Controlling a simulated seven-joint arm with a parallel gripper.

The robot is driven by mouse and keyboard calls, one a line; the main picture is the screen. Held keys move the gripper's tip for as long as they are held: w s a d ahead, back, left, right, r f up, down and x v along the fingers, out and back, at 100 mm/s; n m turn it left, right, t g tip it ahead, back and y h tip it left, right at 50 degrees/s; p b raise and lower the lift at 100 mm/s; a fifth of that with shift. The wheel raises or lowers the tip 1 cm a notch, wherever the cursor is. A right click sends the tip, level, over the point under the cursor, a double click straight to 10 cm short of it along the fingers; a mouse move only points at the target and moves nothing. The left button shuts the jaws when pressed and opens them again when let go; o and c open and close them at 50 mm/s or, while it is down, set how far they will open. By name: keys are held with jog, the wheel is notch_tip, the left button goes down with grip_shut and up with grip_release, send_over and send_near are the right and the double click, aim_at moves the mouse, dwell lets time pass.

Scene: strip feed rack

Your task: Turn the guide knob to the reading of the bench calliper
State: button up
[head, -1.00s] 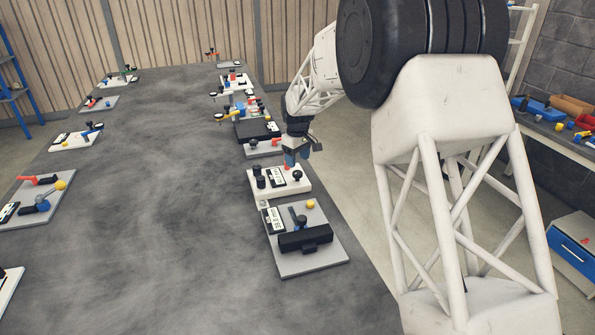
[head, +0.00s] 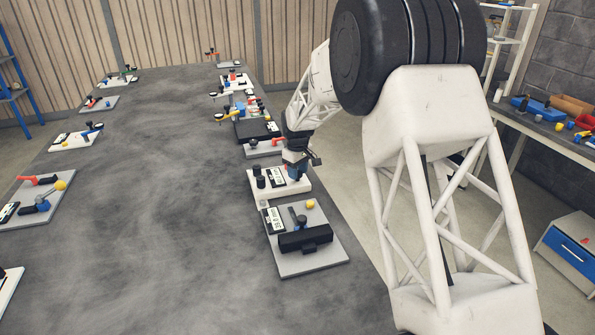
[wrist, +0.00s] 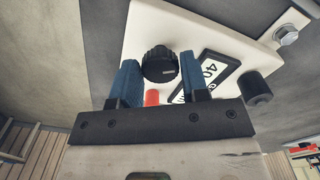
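A black round knob (wrist: 160,65) with a small pale mark stands on a white plate (wrist: 230,38) in the wrist view. My gripper (wrist: 159,60) is open, with one blue finger on each side of the knob; I cannot tell if they touch it. A red post (wrist: 152,98) shows between the fingers. In the head view my gripper (head: 296,170) is over the right end of the white plate (head: 285,191) and hides the knob. I cannot identify a calliper with certainty.
A black cylinder (wrist: 257,88) stands right of the label. Several more fixtures line the table (head: 165,200), whose middle is clear.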

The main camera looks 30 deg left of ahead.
jog(key=c, duration=0.5)
jog(key=shift+m, duration=0.5)
jog(key=m, duration=0.2)
jog(key=shift+m, duration=0.4)
jog(key=m, duration=0.8)
jog(key=shift+m, duration=2)
